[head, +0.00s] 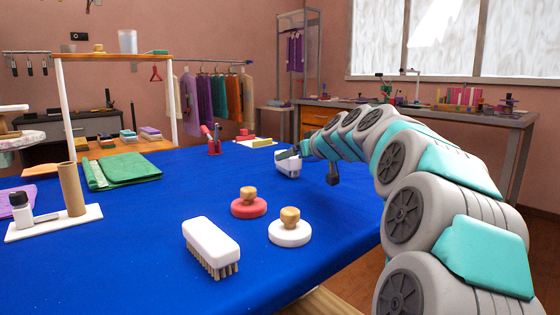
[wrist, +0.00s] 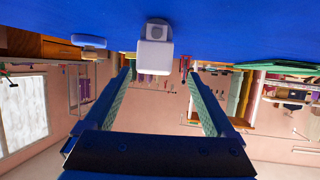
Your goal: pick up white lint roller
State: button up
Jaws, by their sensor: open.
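A white block-shaped thing, which I take for the white lint roller (head: 288,168), stands on the blue table near its far right part. In the wrist view the lint roller (wrist: 154,54) shows a white face with a grey part behind it, just beyond the fingertips and between their lines. My gripper (head: 290,154) is at the lint roller in the head view and partly covers its top. In the wrist view my gripper (wrist: 158,76) is open, with a finger on each side and nothing between them. I cannot tell whether a finger touches the roller.
On the blue table (head: 150,255) are a white brush (head: 210,243), a red knobbed disc (head: 248,206), a white knobbed disc (head: 290,232), a green cloth (head: 125,170) and a red holder (head: 214,147). A white board (head: 50,228) carries a brown tube (head: 72,190).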

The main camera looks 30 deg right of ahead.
jog(key=shift+w, duration=0.5)
jog(key=shift+x, duration=1.1)
jog(key=shift+d+p+x, duration=0.2)
jog(key=shift+x, duration=1.15)
jog(key=shift+d+p+x, duration=0.15)
jog(key=shift+d+x, duration=0.1)
jog(key=shift+x, duration=1.1)
jog(key=shift+c, duration=0.2)
grip_shut()
